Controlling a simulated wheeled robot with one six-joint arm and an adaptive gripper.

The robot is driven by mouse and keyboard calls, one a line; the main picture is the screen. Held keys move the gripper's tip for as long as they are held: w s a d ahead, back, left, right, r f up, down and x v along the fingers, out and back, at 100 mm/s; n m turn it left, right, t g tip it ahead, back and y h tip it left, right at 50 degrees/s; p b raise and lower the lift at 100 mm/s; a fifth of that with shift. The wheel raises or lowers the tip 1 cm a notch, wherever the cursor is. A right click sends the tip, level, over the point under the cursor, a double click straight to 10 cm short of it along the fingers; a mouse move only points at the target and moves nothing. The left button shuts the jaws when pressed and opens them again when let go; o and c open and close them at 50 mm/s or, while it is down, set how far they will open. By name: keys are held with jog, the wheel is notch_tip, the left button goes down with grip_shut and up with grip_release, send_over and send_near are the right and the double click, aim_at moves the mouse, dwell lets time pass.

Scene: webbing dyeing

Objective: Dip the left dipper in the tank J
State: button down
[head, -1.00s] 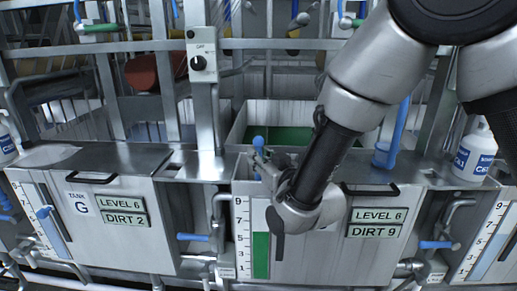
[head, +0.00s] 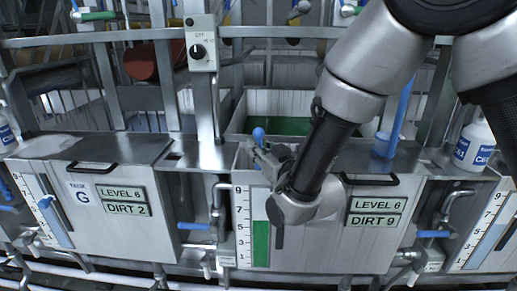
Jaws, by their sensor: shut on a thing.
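My gripper (head: 263,158) is shut on a blue-handled dipper (head: 258,134), whose rounded blue top sticks up above the fingers. The rest of this dipper is hidden by the gripper and the tank front. The gripper is at the front left edge of a tank (head: 350,245) with green liquid (head: 290,125) inside. Its plates read LEVEL 6 and DIRT 9; my arm covers the place where its letter may be, so I cannot read it. A second blue dipper (head: 386,145) stands at the right end of this tank.
Tank G (head: 120,225), with LEVEL 6 and DIRT 2, stands to the left with its lid (head: 100,150) shut. A switch box (head: 201,45) on a post and metal rails stand above the tanks. A white bottle (head: 474,146) stands at right.

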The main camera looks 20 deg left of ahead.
jog(key=shift+r, duration=0.1)
notch_tip(320, 180, up, 27)
dwell(1.4)
